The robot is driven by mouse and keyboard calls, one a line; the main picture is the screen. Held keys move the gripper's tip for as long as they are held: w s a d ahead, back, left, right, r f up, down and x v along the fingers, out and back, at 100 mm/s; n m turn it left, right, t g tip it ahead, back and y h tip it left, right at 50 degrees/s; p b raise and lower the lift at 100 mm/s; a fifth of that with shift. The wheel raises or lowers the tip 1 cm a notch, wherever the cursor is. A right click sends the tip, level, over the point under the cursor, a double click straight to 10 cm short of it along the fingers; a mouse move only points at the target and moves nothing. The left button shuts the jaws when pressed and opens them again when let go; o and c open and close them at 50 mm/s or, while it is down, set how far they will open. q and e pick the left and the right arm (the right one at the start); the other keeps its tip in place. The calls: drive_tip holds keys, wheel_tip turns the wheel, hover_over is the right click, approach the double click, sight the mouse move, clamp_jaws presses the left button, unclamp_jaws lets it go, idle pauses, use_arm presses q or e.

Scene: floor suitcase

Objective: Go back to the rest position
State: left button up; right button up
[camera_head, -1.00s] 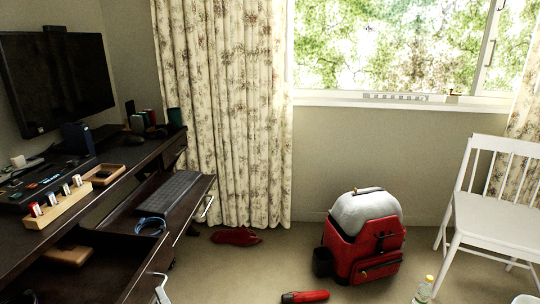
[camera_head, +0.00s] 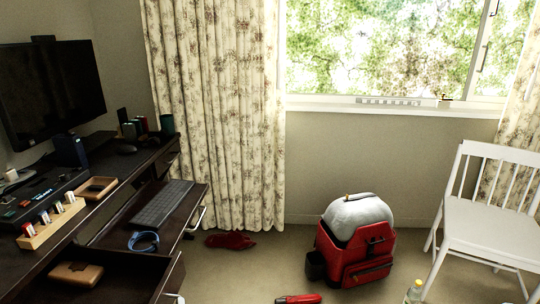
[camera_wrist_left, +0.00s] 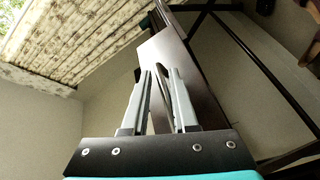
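My left gripper (camera_wrist_left: 155,75) shows in the left wrist view. Its two grey fingers stand apart with a narrow gap, and I see nothing held between them. Dark furniture panels lie behind the fingers, and the patterned curtain (camera_wrist_left: 85,50) is at upper left. Neither gripper shows in the head view. My right gripper is in no view.
A dark desk (camera_head: 120,185) with an open drawer, keyboard (camera_head: 160,203) and monitor (camera_head: 52,90) fills the left. A red backpack (camera_head: 368,275), red flashlight (camera_head: 298,299), bottle (camera_head: 414,293) and red cloth (camera_head: 230,240) are on the floor. A white chair (camera_head: 488,225) stands right.

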use_arm(q)
drive_tip(key=s+d+f+m+g+h+p, duration=0.2)
drive_tip(key=s+f+m+g+h, duration=0.15)
drive_tip(key=s+f+m, duration=0.35)
drive_tip(key=s+d+f+m+g+h+p, duration=0.1)
drive_tip(key=s+d+f+m+g+h, duration=0.25)
drive_tip(key=f, duration=0.65)
drive_tip(key=s+a+f+m+g+p, duration=0.1)
drive_tip(key=s+a+f+m+g, duration=0.1)
drive_tip(key=s, duration=0.6)
drive_tip(key=s+a+f+m+g+p, duration=0.1)
drive_tip(key=s+a+f+m+g, duration=0.2)
drive_tip(key=s, duration=0.5)
drive_tip(key=s+a+f+m+g, duration=0.2)
drive_tip(key=s+a+f+m, duration=0.1)
drive_tip(key=s, duration=0.6)
drive_tip(key=shift+f+m+g+p, duration=0.3)
drive_tip(key=shift+f+m+p, duration=0.1)
drive_tip(key=shift+f, duration=0.5)
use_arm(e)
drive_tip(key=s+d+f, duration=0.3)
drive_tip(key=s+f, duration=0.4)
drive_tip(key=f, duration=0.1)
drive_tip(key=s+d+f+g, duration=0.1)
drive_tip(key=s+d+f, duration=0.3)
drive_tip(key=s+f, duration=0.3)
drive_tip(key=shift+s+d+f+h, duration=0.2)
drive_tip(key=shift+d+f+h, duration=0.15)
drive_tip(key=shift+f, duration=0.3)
